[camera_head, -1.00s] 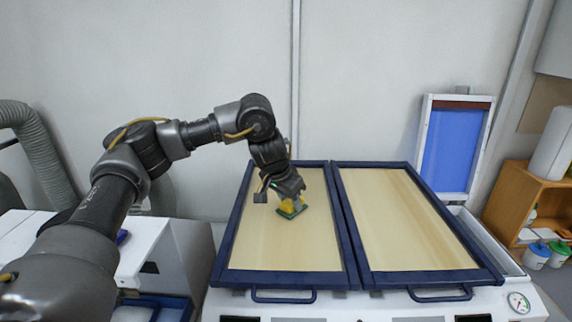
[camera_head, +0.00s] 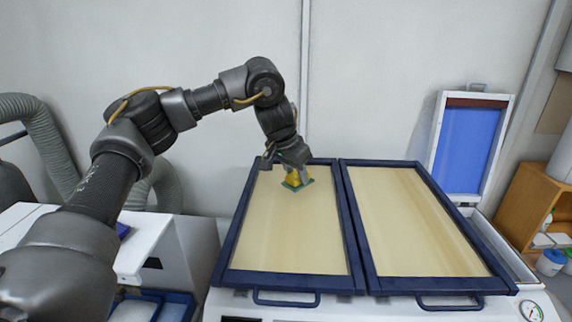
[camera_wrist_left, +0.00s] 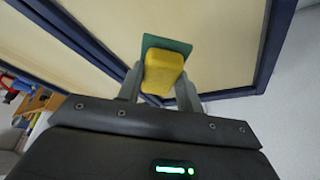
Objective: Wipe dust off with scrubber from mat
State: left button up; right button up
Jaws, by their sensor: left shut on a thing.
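The scrubber (camera_head: 294,180) is a yellow block with a green pad. My left gripper (camera_head: 299,170) is shut on it, over the far part of the left mat. In the left wrist view the scrubber (camera_wrist_left: 163,70) sits between the two fingers of the left gripper (camera_wrist_left: 160,85), with the green pad on its far side. The left mat (camera_head: 290,235) is a tan sheet in a dark blue frame. The right mat (camera_head: 417,225) is a similar framed sheet beside it. I cannot make out separate dust specks. My right gripper is not in view.
A blue-faced framed panel (camera_head: 467,150) leans at the wall on the right. A wooden shelf (camera_head: 535,205) with containers stands at the far right. A white machine (camera_head: 85,240) and a grey hose (camera_head: 45,140) are on the left. The right mat's surface is clear.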

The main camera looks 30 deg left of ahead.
pick_arm(q)
jog(key=shift+w+r, duration=0.25)
jog(key=shift+r, duration=0.5)
jog(key=shift+s+r, duration=0.2)
jog(key=shift+r, duration=0.25)
jog(key=shift+w+f, duration=0.1)
